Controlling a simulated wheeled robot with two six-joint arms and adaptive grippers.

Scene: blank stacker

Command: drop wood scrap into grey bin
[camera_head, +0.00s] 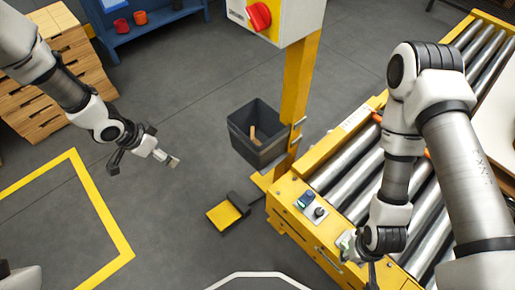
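The wood scrap (252,133) is a small light-brown stick. It lies inside the dark grey bin (262,157), leaning upright against the inner side. The bin hangs beside a yellow post, and its open top faces me. My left gripper (143,166) is to the left of the bin, apart from it, with its fingers spread and nothing visible between them. My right gripper (358,262) is low over the near end of the roller conveyor, close to its yellow frame. Its fingertips are partly hidden and cut off by the bottom edge.
The yellow post (299,85) carries a box with a red knob (259,16). The roller conveyor (345,172) fills the right side, with a small control panel (310,203) at its corner. A yellow foot pedal (228,214) lies on the floor. Wooden crates (75,70) stand upper left.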

